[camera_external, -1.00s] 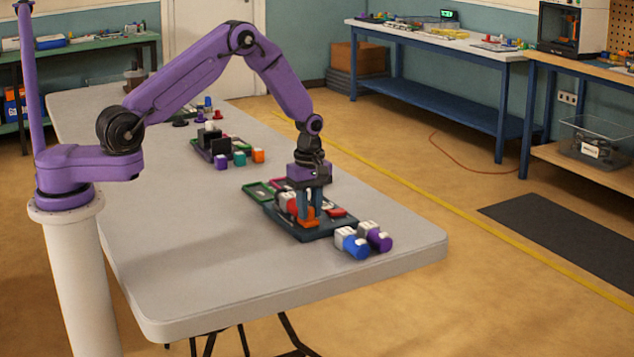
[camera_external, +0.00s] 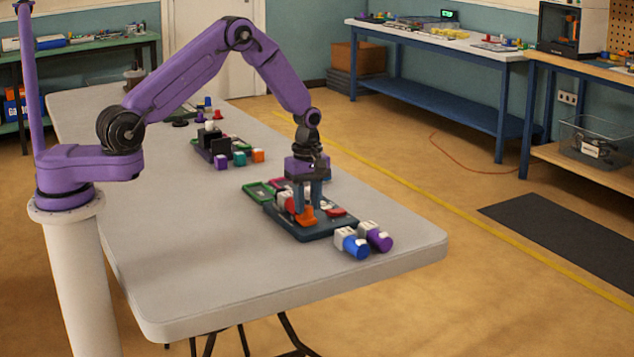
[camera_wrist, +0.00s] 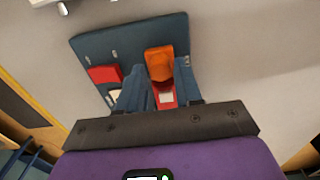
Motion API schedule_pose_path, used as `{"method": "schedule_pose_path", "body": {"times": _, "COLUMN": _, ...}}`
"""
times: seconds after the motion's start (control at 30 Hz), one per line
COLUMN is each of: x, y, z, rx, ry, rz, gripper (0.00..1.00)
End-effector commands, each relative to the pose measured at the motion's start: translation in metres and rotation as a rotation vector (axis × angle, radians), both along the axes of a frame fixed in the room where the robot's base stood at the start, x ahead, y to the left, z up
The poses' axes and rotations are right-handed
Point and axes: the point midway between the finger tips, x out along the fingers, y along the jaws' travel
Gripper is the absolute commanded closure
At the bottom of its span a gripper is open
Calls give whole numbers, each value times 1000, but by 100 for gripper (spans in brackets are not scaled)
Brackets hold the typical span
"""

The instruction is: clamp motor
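A dark blue-teal fixture plate (camera_external: 330,231) lies on the grey table and also shows in the wrist view (camera_wrist: 92,43). An orange clamp-like part (camera_external: 306,216) stands on it and shows between my fingers in the wrist view (camera_wrist: 160,62). A red part with a white patch (camera_wrist: 166,99), perhaps the motor, lies below it between the fingers. My gripper (camera_external: 307,206) points down over the plate, its two blue-grey fingers apart on either side of the orange part (camera_wrist: 161,75). Whether they press on it cannot be told.
A blue-and-white motor (camera_external: 352,243) and a purple-and-white motor (camera_external: 375,236) lie by the plate's front right. A green tray (camera_external: 259,192) is beside the plate. Another red part (camera_wrist: 105,75) is on the plate. Several coloured parts (camera_external: 221,160) stand farther back. The table's near left is clear.

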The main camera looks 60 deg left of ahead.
Motion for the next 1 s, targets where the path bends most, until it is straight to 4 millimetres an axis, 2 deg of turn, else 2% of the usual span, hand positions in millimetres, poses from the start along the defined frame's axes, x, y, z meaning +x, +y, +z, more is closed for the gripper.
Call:
{"method": "schedule_pose_path", "body": {"times": 0.6, "x": 0, "y": 0, "z": 42, "rx": 0, "ry": 0, "rz": 0, "gripper": 65}}
{"method": "schedule_pose_path", "body": {"times": 1.0, "x": 0, "y": 0, "z": 48, "rx": 0, "ry": 1, "rz": 0, "gripper": 65}}
